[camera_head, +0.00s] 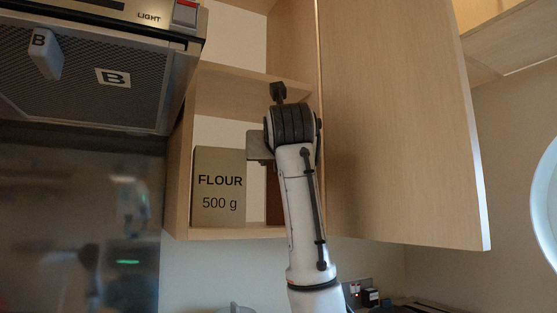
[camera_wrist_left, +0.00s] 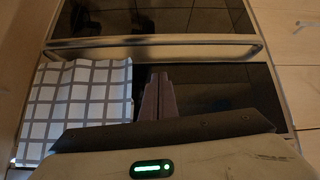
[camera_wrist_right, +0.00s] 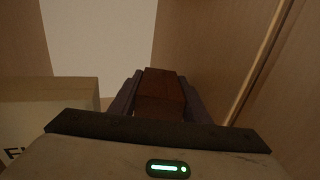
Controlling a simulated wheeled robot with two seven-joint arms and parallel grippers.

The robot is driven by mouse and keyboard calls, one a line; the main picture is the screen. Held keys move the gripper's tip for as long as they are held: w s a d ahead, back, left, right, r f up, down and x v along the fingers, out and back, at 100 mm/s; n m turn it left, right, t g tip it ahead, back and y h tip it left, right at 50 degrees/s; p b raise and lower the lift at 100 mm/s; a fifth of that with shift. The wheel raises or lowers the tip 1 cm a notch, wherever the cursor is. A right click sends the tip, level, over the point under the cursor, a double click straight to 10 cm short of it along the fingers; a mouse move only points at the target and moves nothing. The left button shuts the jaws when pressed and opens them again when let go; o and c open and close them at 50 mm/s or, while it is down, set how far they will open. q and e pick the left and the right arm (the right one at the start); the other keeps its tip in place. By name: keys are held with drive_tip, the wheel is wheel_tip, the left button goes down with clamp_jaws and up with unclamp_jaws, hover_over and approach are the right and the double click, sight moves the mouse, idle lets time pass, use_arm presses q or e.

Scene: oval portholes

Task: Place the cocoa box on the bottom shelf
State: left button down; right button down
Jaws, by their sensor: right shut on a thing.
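The cocoa box, a dark reddish-brown block, shows in the right wrist view (camera_wrist_right: 162,92) between the fingers of my right gripper (camera_wrist_right: 160,100), which is shut on it. In the head view a brown sliver of the box (camera_head: 272,195) shows beside my right arm, inside the cabinet just above the bottom shelf (camera_head: 225,233). My arm hides most of it, so I cannot tell whether it touches the shelf. My left gripper (camera_wrist_left: 158,97) is shut and empty in the left wrist view, over a dark oven front; it is not in the head view.
A flour box (camera_head: 218,188) stands left of the cocoa box on the bottom shelf. The open cabinet door (camera_head: 400,120) is close on the right. A range hood (camera_head: 90,70) hangs at left. A checked towel (camera_wrist_left: 75,100) hangs near my left gripper.

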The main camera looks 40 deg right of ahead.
drive_tip(key=shift+f, duration=0.15)
use_arm(q)
drive_tip(key=shift+f, duration=0.1)
use_arm(e)
drive_tip(key=c, duration=1)
unclamp_jaws()
drive_tip(key=shift+a+r, duration=0.1)
drive_tip(key=shift+r, duration=0.15)
use_arm(q)
drive_tip(key=shift+w+d+f+b, duration=0.35)
drive_tip(key=shift+f+b, duration=0.25)
drive_tip(key=shift+b, duration=0.65)
use_arm(e)
drive_tip(key=v, duration=1.2)
